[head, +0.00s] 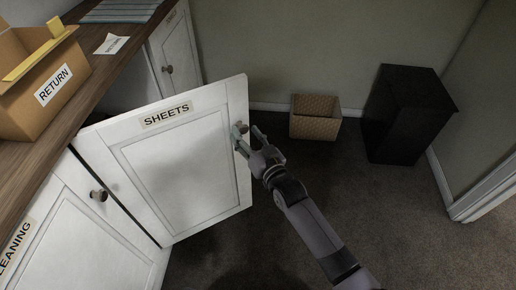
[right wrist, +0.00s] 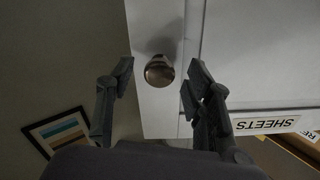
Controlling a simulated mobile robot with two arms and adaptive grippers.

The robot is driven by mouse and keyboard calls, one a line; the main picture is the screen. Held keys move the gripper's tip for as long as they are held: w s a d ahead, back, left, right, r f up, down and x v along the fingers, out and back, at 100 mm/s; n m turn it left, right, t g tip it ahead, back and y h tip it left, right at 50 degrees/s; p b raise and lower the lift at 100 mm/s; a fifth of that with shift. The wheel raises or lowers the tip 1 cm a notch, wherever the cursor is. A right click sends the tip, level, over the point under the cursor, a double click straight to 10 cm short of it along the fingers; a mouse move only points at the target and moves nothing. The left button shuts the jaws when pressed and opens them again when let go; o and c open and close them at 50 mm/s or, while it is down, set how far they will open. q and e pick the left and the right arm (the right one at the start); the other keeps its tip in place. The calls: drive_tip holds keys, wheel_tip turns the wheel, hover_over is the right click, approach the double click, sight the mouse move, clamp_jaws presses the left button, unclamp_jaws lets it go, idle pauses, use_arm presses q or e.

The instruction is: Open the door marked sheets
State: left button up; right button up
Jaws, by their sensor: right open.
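The white door marked SHEETS (head: 178,165) stands swung out from the cabinet in the head view, with the space behind it partly showing. Its label (head: 168,115) is near the top edge. My right gripper (head: 246,136) is at the door's free edge, by its knob. In the right wrist view my right gripper (right wrist: 157,78) is open, with its fingers apart on either side of the round metal knob (right wrist: 159,71). I cannot tell whether a finger touches the door. My left gripper is in neither view.
A cardboard box marked RETURN (head: 53,86) sits on the wooden counter (head: 84,92). The CLEANING door (head: 58,242) is at lower left, with a knob (head: 99,195). A woven basket (head: 315,124) and a black cabinet (head: 402,118) stand by the wall. Carpet at right is clear.

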drive_tip(key=v, duration=1)
drive_tip(key=shift+c, duration=0.2)
